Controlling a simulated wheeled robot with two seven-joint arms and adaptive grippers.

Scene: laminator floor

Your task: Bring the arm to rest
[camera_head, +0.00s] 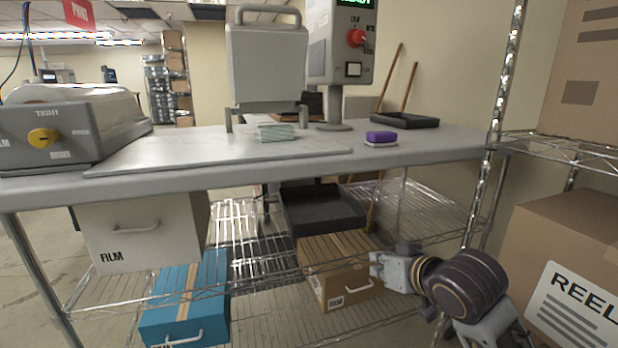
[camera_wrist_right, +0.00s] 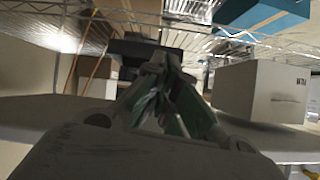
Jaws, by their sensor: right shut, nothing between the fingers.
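My right gripper (camera_head: 376,265) shows at the lower right of the head view, in front of the wire shelves below the table's front edge. It is shut and empty. In the right wrist view its fingers (camera_wrist_right: 160,85) come together in the middle, with nothing between them. The right arm comes in from the bottom right corner, close to the cardboard box (camera_head: 331,283) on the lower shelf. I cannot tell whether the gripper touches that box. My left gripper is in neither view.
The grey table (camera_head: 235,174) holds a film machine (camera_head: 60,128), a green stack (camera_head: 276,132), a purple block (camera_head: 381,136) and a control box (camera_head: 341,45). Below are a white film box (camera_head: 140,232), a blue box (camera_head: 187,300) and a black tray (camera_head: 322,208). A REEL carton (camera_head: 570,225) stands at right.

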